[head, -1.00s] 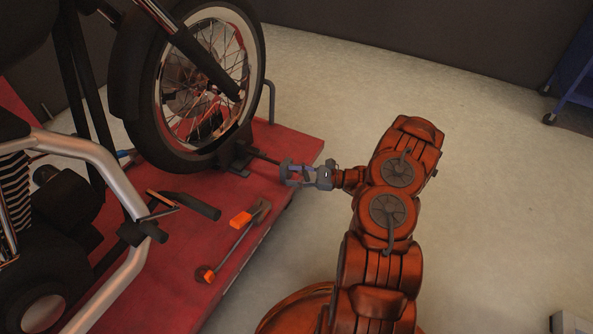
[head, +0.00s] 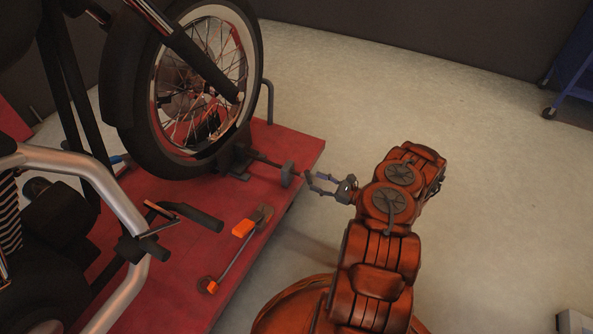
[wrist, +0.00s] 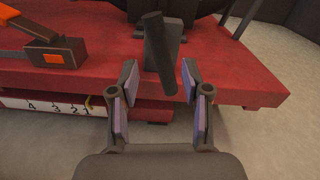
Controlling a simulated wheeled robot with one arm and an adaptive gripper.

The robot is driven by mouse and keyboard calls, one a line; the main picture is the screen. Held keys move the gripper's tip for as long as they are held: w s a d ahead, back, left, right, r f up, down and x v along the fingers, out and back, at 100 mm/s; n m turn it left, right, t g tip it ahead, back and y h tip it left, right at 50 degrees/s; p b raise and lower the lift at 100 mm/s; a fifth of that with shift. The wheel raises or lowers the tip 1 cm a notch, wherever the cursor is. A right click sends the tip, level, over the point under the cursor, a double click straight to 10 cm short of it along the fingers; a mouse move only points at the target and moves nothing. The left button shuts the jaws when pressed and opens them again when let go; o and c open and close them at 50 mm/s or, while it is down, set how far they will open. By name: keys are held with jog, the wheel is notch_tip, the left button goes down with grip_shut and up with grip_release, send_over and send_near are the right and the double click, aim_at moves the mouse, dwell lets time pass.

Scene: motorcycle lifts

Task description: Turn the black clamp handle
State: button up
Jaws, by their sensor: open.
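The black clamp handle (head: 287,174) is a short dark crossbar on the end of a rod that sticks out from the wheel clamp (head: 236,161) at the front tyre. In the wrist view the handle (wrist: 160,55) stands nearly upright, its top leaning slightly left. My gripper (head: 309,183) is open and empty, just right of the handle in the head view and apart from it. In the wrist view the fingertips of my gripper (wrist: 159,75) are on either side of the handle's line, with the handle beyond them. The rod is mostly hidden behind the handle there.
The red lift platform (head: 290,145) carries the motorcycle, whose front wheel (head: 205,85) stands in the clamp. An orange-tipped lever (head: 243,228) lies on the platform. A numbered strip (wrist: 45,106) runs along the platform's side.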

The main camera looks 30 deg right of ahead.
aim_at(300, 175)
jog(key=b+x, duration=0.1)
jog(key=x, duration=0.2)
jog(key=b+x, duration=0.1)
jog(key=x, duration=0.2)
jog(key=shift+w+f, duration=0.25)
jog(key=shift+w, duration=0.1)
jog(key=shift+w+a+r, duration=0.1)
jog(key=shift+w+a, duration=0.2)
jog(key=shift+w, duration=0.25)
jog(key=shift+c, duration=0.3)
grip_shut()
